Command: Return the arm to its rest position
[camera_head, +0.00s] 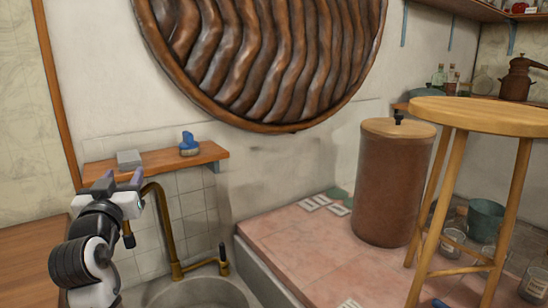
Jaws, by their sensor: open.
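My gripper (123,179) is at the left of the view, at the end of my black and white arm. Its two purple-grey fingers stand apart with nothing seen between them. In the picture it overlaps the left end of a small wooden wall shelf (170,160); I cannot tell the gap between them. The arm comes up from the lower left, in front of the brass faucet (165,225) and beside the sink (205,292).
The shelf holds a grey block (129,159) and a blue brush-like thing (188,144). A tiled ledge (300,245) bears a brown barrel (390,190) and several cards. A wooden stool (480,113) stands right, before glass jars. A wooden counter (30,265) lies left.

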